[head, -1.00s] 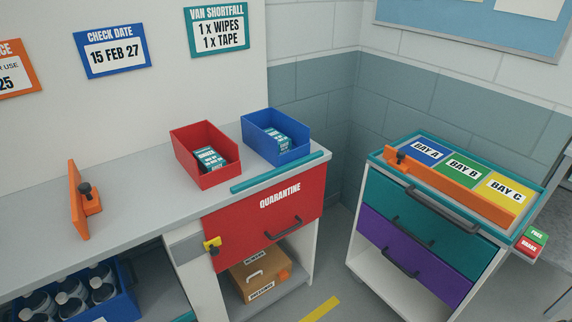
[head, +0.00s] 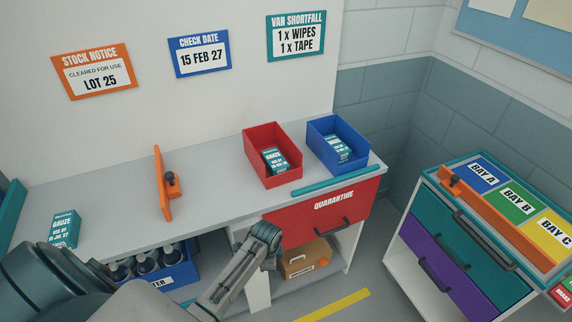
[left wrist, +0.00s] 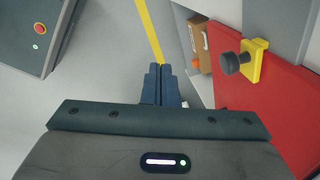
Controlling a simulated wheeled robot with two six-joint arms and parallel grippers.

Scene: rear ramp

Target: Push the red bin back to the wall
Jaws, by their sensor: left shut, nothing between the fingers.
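The red bin (head: 264,138) stands upright on the grey counter (head: 215,185), left of the blue bin. A teal and white gauze box (head: 275,159) lies in it. My left gripper (left wrist: 161,72) shows in the left wrist view, shut and empty, over the floor beside the red drawer front. In the head view my left arm crosses the bottom, in front of the counter and below the bin. My right gripper is not in view.
The blue bin (head: 356,140) holds another box. A teal bar (head: 330,180) lies along the counter's front edge. An orange upright (head: 160,185) with a dark knob stands left, with clear counter between. The red quarantine drawer (head: 290,226) is below; a drawer cart (head: 440,235) stands right.

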